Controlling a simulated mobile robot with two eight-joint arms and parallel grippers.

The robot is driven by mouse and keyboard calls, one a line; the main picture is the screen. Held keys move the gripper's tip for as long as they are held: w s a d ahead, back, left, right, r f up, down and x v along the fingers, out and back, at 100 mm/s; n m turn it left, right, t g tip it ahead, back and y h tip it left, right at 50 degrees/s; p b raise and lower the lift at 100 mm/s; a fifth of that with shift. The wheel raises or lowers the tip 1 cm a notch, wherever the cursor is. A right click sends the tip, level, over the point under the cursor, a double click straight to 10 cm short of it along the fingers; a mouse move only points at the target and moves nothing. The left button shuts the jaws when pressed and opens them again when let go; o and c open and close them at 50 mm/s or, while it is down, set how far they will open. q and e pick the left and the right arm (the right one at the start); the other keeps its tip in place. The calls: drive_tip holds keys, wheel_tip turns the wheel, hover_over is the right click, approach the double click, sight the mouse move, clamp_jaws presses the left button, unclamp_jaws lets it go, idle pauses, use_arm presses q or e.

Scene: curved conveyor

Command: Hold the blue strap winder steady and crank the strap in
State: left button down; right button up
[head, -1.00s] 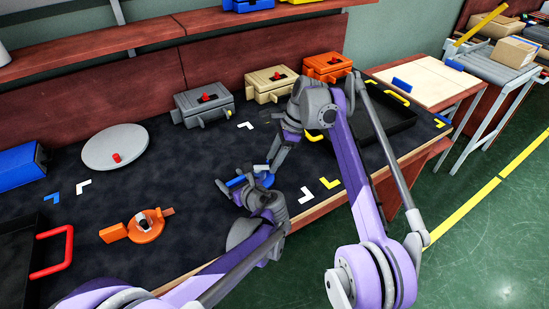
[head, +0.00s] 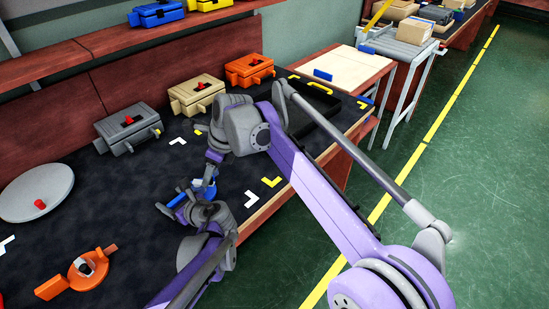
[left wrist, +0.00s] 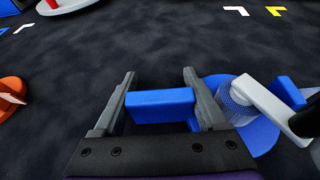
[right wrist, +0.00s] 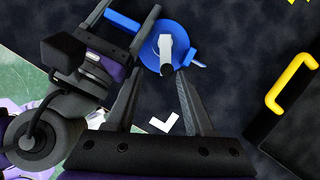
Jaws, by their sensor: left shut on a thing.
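The blue strap winder (head: 197,185) lies on the dark mat near the table's front edge. My left gripper (head: 172,206) is shut on its blue handle block (left wrist: 160,106), which sits between both fingers in the left wrist view. My arms hide part of the winder in the head view.
An orange winder (head: 78,274) lies at the left. A grey disc (head: 40,192) with a red knob is behind it. Grey (head: 128,128), tan (head: 197,95) and orange (head: 250,70) boxes line the back. A black tray (head: 308,112) with yellow handles is at the right.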

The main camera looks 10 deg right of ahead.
use_arm(q)
drive_tip(key=r+p, duration=0.3)
drive_tip(key=r, duration=0.2)
drive_tip(key=r+p, duration=0.2)
drive_tip(key=shift+s+r+p, duration=0.3)
drive_tip(key=shift+s+r, duration=0.05)
use_arm(e)
drive_tip(key=s+d+r+n, duration=0.3)
drive_tip(key=d+r+n, duration=0.15)
drive_tip(key=r, duration=0.25)
drive_tip(key=s+d+r+n, duration=0.2)
drive_tip(key=d+r+n, duration=0.2)
drive_tip(key=r+n, duration=0.15)
use_arm(q)
wheel_tip(320, 180, up, 6)
drive_tip(key=p, duration=0.5)
use_arm(e)
drive_tip(key=s+d+r+n+t+h, duration=0.1)
drive_tip(key=s+d+n, duration=0.3)
drive_tip(key=s, duration=0.4)
drive_tip(key=shift+s+d+r+n+h, duration=0.4)
drive_tip(key=shift+d+h, duration=0.1)
drive_tip(key=shift+d, duration=0.1)
